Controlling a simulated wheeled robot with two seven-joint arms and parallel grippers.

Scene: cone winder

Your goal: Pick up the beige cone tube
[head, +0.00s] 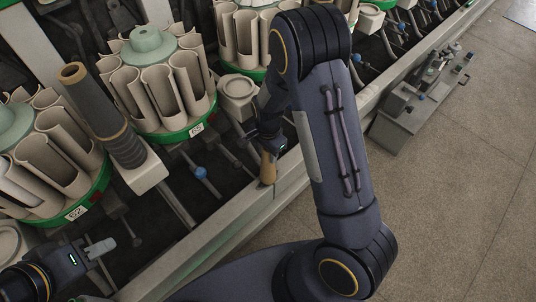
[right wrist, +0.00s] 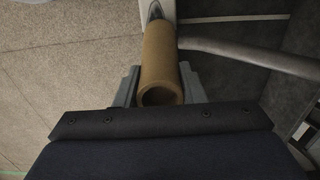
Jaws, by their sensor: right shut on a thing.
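The beige cone tube (head: 268,168) stands at the front rail of the winder in the head view, partly hidden by my right gripper (head: 270,150). In the right wrist view the tan tube (right wrist: 159,65) lies between the two grey fingers of my right gripper (right wrist: 158,88), its open end towards the camera. That gripper is shut on the tube. The tube's far end is close to a pointed metal tip (right wrist: 155,12) on a pale rail; I cannot tell whether they touch. My left gripper (head: 101,247) is at the lower left of the head view, apart from the tube, its finger opening unclear.
Round carriers (head: 172,134) with beige upright sleeves line the winder, with number tags 62 and 65. Another tan tube (head: 73,72) sits on a dark spindle at the upper left. A grey metal unit (head: 405,115) stands on the floor at right. The floor (head: 450,215) is otherwise clear.

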